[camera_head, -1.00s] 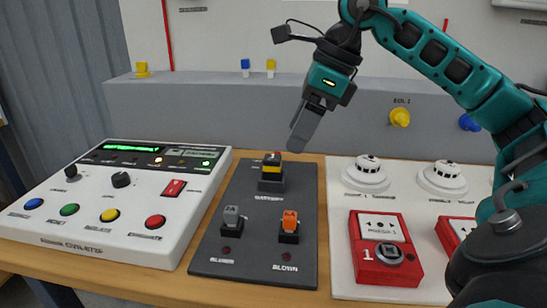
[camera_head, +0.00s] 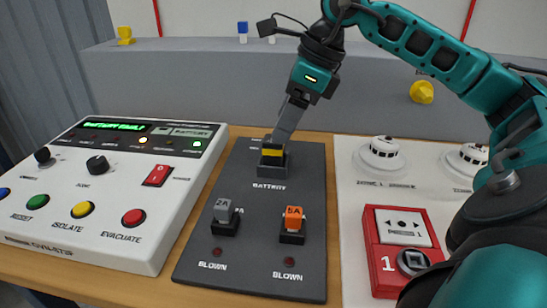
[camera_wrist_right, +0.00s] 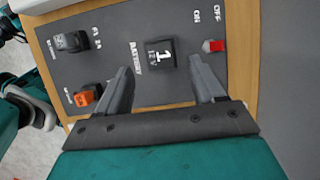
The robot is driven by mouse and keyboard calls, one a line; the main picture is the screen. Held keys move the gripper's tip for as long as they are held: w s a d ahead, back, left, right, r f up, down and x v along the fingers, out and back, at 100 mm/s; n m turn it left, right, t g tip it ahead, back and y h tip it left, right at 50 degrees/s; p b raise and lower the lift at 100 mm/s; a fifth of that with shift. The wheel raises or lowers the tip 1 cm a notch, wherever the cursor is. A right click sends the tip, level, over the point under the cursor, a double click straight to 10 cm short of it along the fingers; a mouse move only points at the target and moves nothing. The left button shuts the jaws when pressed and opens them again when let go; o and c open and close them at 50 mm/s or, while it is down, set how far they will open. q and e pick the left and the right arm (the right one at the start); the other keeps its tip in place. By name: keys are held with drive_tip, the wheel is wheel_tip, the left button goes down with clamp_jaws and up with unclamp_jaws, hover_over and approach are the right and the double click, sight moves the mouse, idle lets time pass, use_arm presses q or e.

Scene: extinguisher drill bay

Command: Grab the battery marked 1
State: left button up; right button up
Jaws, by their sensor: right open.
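The battery marked 1 (camera_wrist_right: 160,53) is a dark block with a white 1 on its top, in the wrist view. In the head view the battery (camera_head: 272,155) shows a yellow band and sits in a dark holder above the printed word BATTERY. My right gripper (camera_wrist_right: 163,72) is open, with its grey fingers spread to either side of the battery's position in the wrist view. My left gripper is out of view.
A red ON/OFF switch (camera_wrist_right: 213,46) is close to the battery. A grey fuse (camera_head: 224,215) and an orange fuse (camera_head: 293,222) stand nearer on the dark board. The white control panel (camera_head: 110,215) is left; a red call point (camera_head: 380,270) is right.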

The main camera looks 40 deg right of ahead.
sight(273, 142)
drive_tip(key=b+x, duration=0.1)
drive_tip(key=x, duration=0.5)
drive_tip(key=shift+w, duration=0.1)
drive_tip(key=shift+r, duration=0.1)
drive_tip(key=c, duration=1.1)
clamp_jaws()
drive_tip(key=shift+r, duration=0.1)
